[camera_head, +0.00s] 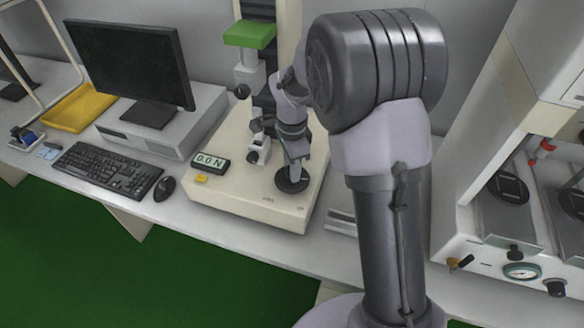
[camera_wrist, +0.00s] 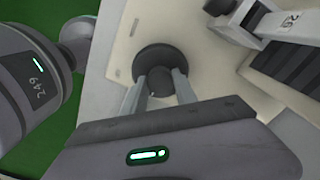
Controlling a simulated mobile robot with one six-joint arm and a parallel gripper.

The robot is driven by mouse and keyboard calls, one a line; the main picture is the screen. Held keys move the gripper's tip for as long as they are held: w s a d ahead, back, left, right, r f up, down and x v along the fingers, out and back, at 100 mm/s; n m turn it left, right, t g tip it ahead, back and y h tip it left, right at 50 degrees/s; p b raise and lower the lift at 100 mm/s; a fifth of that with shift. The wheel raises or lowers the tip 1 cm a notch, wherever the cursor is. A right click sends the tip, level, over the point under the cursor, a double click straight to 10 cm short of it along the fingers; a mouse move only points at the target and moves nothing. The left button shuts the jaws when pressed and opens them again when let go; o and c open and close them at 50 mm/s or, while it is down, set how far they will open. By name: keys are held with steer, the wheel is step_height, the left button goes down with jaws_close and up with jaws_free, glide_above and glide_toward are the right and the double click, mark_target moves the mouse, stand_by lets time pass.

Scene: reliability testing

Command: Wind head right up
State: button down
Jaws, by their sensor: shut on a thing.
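The cream test stand (camera_head: 235,195) carries a dark column (camera_head: 258,10) with a green-topped head (camera_head: 249,35) on it. Below the head are grey fittings (camera_head: 259,148) over the base. A round black handwheel (camera_head: 291,184) lies at the base's front right; it also shows in the wrist view (camera_wrist: 160,55). My gripper (camera_head: 295,163) comes down onto the wheel from above. In the wrist view its two fingers (camera_wrist: 157,88) are closed around a small dark knob on the wheel. My arm hides part of the column's right side.
A display reading 0.0 N (camera_head: 210,161) sits on the base's left. A keyboard (camera_head: 108,170), mouse (camera_head: 165,188) and monitor (camera_head: 130,65) stand further left. A white machine with a gauge (camera_head: 522,270) is at the right.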

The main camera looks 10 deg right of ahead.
steer(key=shift+m, duration=0.6)
steer(key=c, duration=1)
jaws_free()
steer(key=shift+o, duration=0.2)
steer(key=shift+r, duration=0.1)
step_height(320, 180, up, 17)
steer(key=p, duration=0.6)
steer(key=shift+r, duration=0.1)
